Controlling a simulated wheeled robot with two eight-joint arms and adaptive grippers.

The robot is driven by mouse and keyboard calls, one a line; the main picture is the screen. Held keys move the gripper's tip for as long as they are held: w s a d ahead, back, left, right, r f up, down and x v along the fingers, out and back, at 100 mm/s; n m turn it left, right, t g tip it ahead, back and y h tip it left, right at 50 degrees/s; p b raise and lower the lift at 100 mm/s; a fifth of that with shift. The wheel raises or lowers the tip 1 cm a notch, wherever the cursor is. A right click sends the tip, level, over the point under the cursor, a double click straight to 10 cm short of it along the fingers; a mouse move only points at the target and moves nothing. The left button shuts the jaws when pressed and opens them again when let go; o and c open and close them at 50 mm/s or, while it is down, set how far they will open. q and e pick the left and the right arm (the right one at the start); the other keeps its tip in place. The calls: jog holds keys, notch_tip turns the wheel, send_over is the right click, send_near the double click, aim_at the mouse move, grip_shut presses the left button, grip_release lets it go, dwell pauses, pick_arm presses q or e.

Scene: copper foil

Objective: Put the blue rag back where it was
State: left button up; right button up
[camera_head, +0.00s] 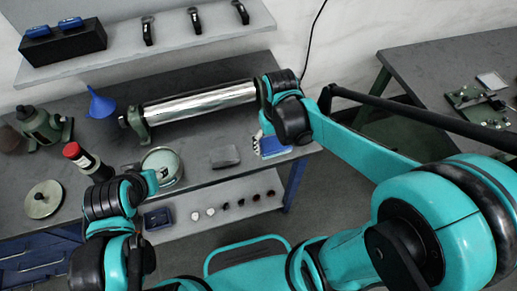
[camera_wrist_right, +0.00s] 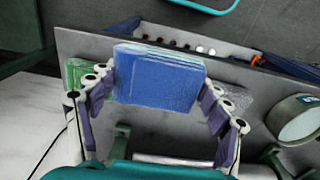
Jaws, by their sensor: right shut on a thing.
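The blue rag (camera_head: 275,147) is a flat, folded blue block near the front right end of the workbench (camera_head: 205,120) in the head view. In the right wrist view the blue rag (camera_wrist_right: 160,78) lies between the two fingers of my right gripper (camera_wrist_right: 160,88), which is shut on it. The rag is close to the bench top; I cannot tell whether it touches. In the head view my right forearm and wrist hide most of the right gripper (camera_head: 262,143). My left arm is at the lower left; its gripper fingers do not show.
A grey block (camera_head: 225,157) lies left of the rag, with a round tin (camera_head: 162,167) beyond it. A shiny metal roll (camera_head: 200,103) stands behind. A red-capped bottle (camera_head: 88,160) and blue funnel (camera_head: 100,103) are farther left. A lower shelf (camera_head: 215,208) holds several small round things.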

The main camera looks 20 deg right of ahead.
jog(key=w+a+f, duration=0.1)
jog(key=w, duration=0.1)
jog(key=w+a+f+b, duration=0.1)
jog(key=w+f, duration=0.1)
jog(key=w+a+f+b, duration=0.1)
jog(key=w, duration=0.1)
jog(key=shift+w+a+f, duration=0.15)
jog(key=shift+a+f, duration=0.1)
jog(key=shift+a, duration=0.1)
jog(key=shift+f+b, duration=1.1)
jog(key=shift+f, duration=0.85)
jog(key=shift+f, duration=0.1)
jog(key=o, duration=1.2)
jog(key=shift+f, duration=0.1)
